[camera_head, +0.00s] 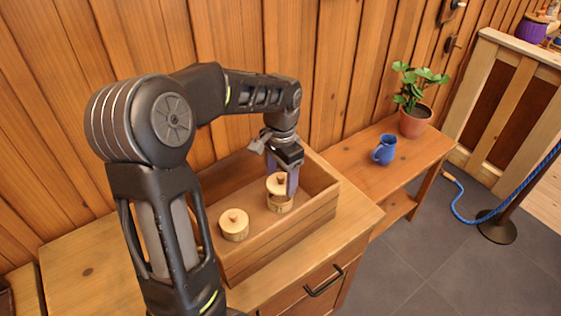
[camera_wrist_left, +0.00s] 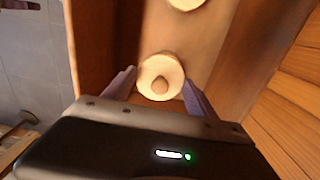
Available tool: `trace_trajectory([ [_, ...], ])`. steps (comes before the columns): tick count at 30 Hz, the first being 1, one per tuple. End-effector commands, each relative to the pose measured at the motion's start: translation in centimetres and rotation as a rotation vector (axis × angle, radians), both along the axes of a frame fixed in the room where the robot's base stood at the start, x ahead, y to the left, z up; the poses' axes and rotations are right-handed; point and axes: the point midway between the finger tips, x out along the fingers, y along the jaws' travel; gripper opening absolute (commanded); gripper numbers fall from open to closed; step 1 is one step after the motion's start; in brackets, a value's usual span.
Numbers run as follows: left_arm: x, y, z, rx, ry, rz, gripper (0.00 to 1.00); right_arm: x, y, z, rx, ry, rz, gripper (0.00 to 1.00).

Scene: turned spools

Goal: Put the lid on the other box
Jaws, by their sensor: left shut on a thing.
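A round pale wooden lid with a small knob (camera_head: 278,183) is between the fingers of my left gripper (camera_head: 284,186). It also shows in the left wrist view (camera_wrist_left: 160,76) between both fingertips. My left gripper is shut on this lid. A round wooden box (camera_head: 279,205) is directly under the lid; I cannot tell whether the lid touches its rim. A second round wooden box (camera_head: 234,230), with a knob on top, stands to the left, apart from the gripper. Its edge shows at the top of the left wrist view (camera_wrist_left: 186,3). My right gripper is not in view.
Both boxes are inside an open wooden crate (camera_head: 320,208) on a wooden cabinet (camera_head: 90,275); its walls surround them. A blue mug (camera_head: 384,150) and a potted plant (camera_head: 414,120) stand on a lower bench to the right. The plank wall is close behind.

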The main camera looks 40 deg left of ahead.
Motion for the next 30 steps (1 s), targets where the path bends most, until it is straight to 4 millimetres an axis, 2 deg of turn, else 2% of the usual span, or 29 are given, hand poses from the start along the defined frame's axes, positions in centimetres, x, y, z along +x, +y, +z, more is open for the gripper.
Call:
trace_trajectory([
  [1, 0.3, 0.4, 1.1, -0.002, 0.005, 0.0, 0.28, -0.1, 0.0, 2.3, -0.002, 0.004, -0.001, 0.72],
  [3, 0.7, 0.8, 0.8, -0.003, 0.004, -0.004, 0.28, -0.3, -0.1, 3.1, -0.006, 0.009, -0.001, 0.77],
  [12, 1.2, 1.1, -0.2, -0.004, -0.002, -0.011, 0.28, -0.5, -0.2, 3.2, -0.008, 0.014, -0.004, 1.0],
  [22, 1.2, 1.1, -0.6, -0.004, -0.002, -0.01, 0.28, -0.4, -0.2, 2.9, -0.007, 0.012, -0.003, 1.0],
  [30, 1.2, 1.1, -2.3, -0.003, -0.001, -0.01, 0.28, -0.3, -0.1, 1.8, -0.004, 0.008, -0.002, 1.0],
])
